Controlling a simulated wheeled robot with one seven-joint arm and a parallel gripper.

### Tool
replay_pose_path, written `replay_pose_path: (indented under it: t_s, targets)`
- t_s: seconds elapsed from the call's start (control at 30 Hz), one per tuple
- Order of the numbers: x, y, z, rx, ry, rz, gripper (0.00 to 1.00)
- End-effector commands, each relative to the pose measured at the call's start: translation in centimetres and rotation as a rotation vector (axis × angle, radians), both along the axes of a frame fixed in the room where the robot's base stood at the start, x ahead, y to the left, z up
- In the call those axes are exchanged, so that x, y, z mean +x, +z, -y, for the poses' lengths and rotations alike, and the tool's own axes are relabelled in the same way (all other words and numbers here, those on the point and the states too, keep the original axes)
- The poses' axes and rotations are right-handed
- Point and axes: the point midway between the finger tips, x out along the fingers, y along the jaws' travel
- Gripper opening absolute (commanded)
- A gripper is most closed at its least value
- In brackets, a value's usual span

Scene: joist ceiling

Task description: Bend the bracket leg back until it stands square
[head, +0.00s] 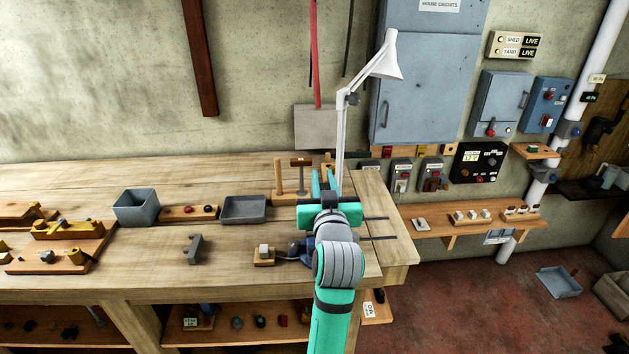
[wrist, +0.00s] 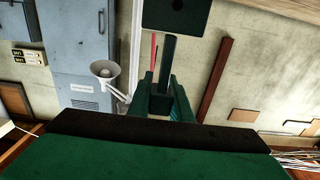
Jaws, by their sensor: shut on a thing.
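My gripper (head: 324,176) is above the workbench, its two green fingers pointing away from me toward the wall. The wrist view is upside down; there my gripper (wrist: 161,80) is shut on a dark flat bar, which looks like the bracket leg (wrist: 168,55). The bar runs from between the fingers toward a dark plate with a hole (wrist: 178,18), which looks like the bracket's other part. I cannot tell how the two join or what angle they make. In the head view my arm hides most of the bracket.
The wooden workbench (head: 120,180) holds a grey bin (head: 136,207), a shallow grey tray (head: 244,209), a grey angled piece (head: 193,248) and a small wooden block with a white switch (head: 264,255). A white lamp (head: 388,62) stands close behind my gripper.

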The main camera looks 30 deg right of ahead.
Motion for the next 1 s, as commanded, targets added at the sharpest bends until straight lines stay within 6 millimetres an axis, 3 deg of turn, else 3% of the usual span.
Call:
replay_pose_path:
  t_s: [0.27, 0.3, 0.37, 0.73, 1.0]
  targets:
    - [-0.1, -0.2, 0.2, 0.002, -0.002, -0.004, 0.00]
    - [-0.1, -0.2, 0.2, 0.002, -0.002, -0.004, 0.28]
    - [0.0, -0.2, 0.1, 0.000, -0.001, -0.003, 0.38]
    - [-0.4, -0.1, -0.2, -0.001, 0.001, -0.001, 0.38]
    - [-4.4, -0.1, -1.9, -0.001, 0.000, -0.001, 0.38]
